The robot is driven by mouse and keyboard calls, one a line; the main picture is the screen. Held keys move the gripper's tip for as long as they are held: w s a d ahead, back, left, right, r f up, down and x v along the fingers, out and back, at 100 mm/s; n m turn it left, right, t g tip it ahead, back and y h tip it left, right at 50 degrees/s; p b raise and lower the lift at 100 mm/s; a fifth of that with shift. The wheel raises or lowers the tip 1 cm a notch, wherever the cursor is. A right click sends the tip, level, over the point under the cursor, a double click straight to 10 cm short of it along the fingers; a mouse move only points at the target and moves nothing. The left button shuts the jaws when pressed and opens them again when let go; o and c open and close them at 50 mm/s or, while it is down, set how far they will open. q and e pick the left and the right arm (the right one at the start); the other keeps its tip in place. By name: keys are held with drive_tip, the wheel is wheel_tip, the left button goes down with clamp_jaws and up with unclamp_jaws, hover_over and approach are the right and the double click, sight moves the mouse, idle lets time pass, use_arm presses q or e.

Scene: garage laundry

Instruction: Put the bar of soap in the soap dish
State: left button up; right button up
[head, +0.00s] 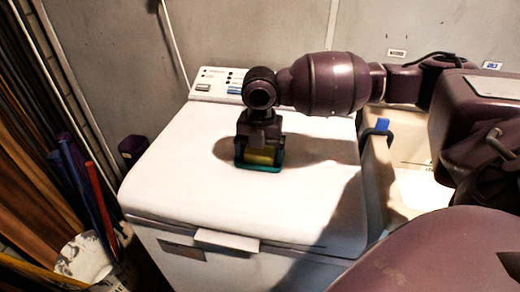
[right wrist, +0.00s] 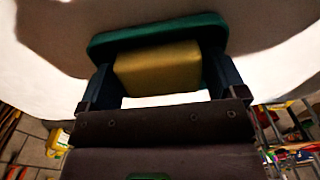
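The bar of soap (head: 260,156) is a yellow block, low over or in the soap dish. It also shows in the right wrist view (right wrist: 158,68). The soap dish (head: 261,168) is a green-teal tray on the white washer lid, and its rim shows behind the soap in the right wrist view (right wrist: 140,36). My right gripper (head: 260,150) points down at the dish, with one finger against each side of the soap. I cannot tell whether the soap touches the dish floor. My left gripper is not in view.
The white washer lid (head: 180,180) is clear around the dish. Its control panel (head: 220,84) is at the back. A pale sink (head: 408,150) with a blue-topped item stands at the right. A bucket (head: 85,255), poles and boards stand at the left.

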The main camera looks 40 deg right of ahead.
drive_tip(key=shift+r, duration=0.25)
wheel_tip(320, 180, up, 12)
drive_tip(key=p, duration=0.2)
drive_tip(key=shift+f, duration=0.15)
idle(0.6)
